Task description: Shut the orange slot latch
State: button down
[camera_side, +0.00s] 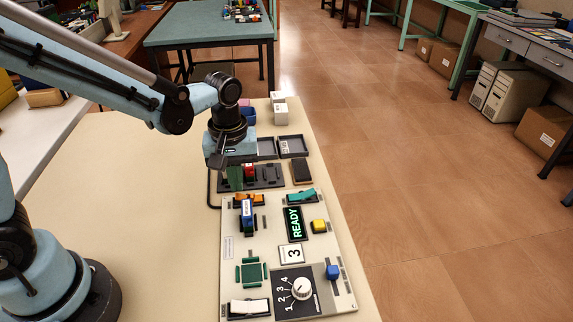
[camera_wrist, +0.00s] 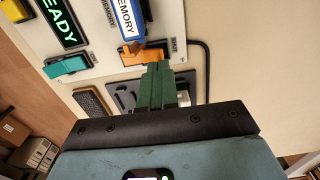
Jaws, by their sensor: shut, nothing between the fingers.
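The orange slot latch (camera_side: 257,198) is at the far end of the light panel, at the head of the blue-and-white MEMORY module (camera_side: 247,213). In the wrist view the orange latch (camera_wrist: 149,55) sits just below the end of the MEMORY module (camera_wrist: 129,18), with a darker orange tab near that end. My gripper (camera_side: 236,186) has green fingers and is shut and empty. In the wrist view my gripper's fingertips (camera_wrist: 156,66) are right at the latch's near edge; I cannot tell whether they touch it.
The panel (camera_side: 236,272) also carries a lit READY display (camera_side: 294,224), a teal rocker (camera_side: 300,196), a yellow button (camera_side: 319,226), a blue button (camera_side: 332,272) and a numbered dial (camera_side: 301,289). A dark rack (camera_side: 268,181) lies behind the panel. The bench left of the panel is clear.

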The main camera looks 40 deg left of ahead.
jog(key=shift+f, duration=1.05)
jog(key=shift+r, duration=3.55)
jog(key=shift+s+a+r, duration=0.15)
jog(key=shift+s+r, duration=0.05)
jog(key=shift+r, duration=0.05)
jog(key=s+a+r+m+t, duration=0.3)
jog(key=s+m+t, duration=0.3)
jog(key=m, duration=0.3)
jog(key=shift+a+r+t, duration=0.4)
jog(key=shift+a+t, duration=0.2)
jog(key=shift+a, duration=0.15)
